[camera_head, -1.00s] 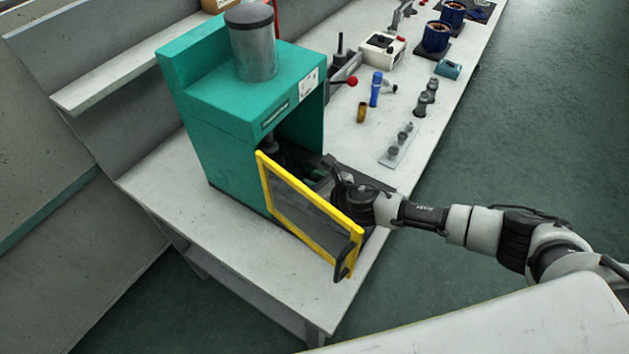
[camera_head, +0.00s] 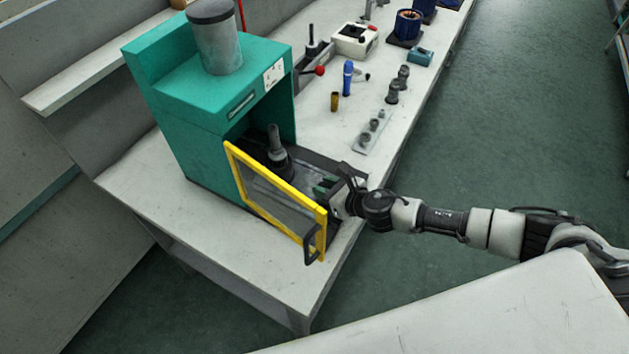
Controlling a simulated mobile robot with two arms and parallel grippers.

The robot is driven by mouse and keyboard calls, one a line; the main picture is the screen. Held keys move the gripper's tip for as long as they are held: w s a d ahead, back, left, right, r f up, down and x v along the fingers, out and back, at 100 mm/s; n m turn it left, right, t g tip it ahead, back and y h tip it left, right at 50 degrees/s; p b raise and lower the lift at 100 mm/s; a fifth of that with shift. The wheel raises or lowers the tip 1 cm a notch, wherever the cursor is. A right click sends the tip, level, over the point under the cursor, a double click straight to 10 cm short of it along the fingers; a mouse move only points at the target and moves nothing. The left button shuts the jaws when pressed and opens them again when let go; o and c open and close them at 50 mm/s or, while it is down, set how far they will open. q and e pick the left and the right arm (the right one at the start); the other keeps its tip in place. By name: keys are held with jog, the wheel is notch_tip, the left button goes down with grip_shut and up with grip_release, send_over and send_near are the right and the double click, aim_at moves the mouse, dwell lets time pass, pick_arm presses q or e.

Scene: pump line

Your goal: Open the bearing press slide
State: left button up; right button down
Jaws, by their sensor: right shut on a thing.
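The green bearing press (camera_head: 215,107) stands on the bench at the left. Its yellow-framed guard door (camera_head: 270,200) is swung open toward the front, with a black handle at its outer end. The dark slide (camera_head: 310,168) reaches out of the press opening, and a dark upright tool piece (camera_head: 277,155) stands on it just outside the opening. My right gripper (camera_head: 326,187) is at the slide's outer end, behind the door, shut on what looks like the slide's handle. The grip itself is partly hidden. My left gripper is not in view.
Behind the press stand a red-knobbed lever (camera_head: 319,70), a white control box (camera_head: 354,39), a blue cylinder (camera_head: 347,77), a small brass sleeve (camera_head: 334,101) and a plate with small parts (camera_head: 371,133). The open door stands close to my right gripper. The floor at right is clear.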

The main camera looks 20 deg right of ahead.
jog(key=s+d+b, duration=0.1)
jog(key=s+d, duration=0.3)
jog(key=shift+f, duration=0.15)
jog(key=shift+s+d, duration=0.5)
jog(key=shift+s+d+b, duration=0.35)
jog(key=shift+s+d, duration=0.05)
jog(key=c, duration=0.9)
grip_release()
jog(key=shift+o, duration=0.2)
jog(key=b+v, duration=0.4)
jog(key=v, duration=0.7)
